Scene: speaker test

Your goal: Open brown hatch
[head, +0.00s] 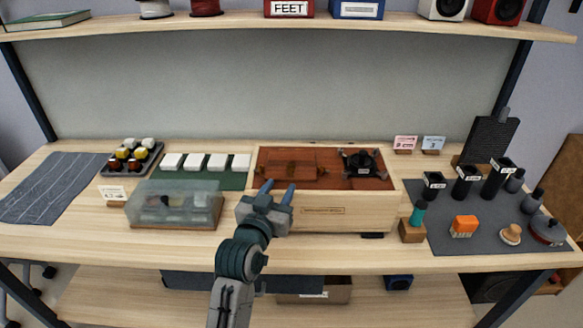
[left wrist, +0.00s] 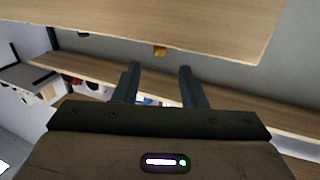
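A light wooden box (head: 325,217) stands near the middle of the bench, with a reddish-brown top. The brown hatch (head: 290,162) is on the left part of that top and looks shut and flat. A black four-armed part (head: 361,162) sits on the right part of the top. My left gripper (head: 279,188) is at the front left of the box, its fingers pointing toward the hatch. Its two fingers are apart with nothing between them, as the left wrist view also shows (left wrist: 159,70). The left wrist view does not clearly show the hatch. My right gripper is not in view.
A clear-lidded case (head: 175,203) stands left of the box. White blocks on a green mat (head: 206,180) lie behind it. A grey mat (head: 490,237) with black containers and small parts is at the right. A shelf (head: 230,21) runs above.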

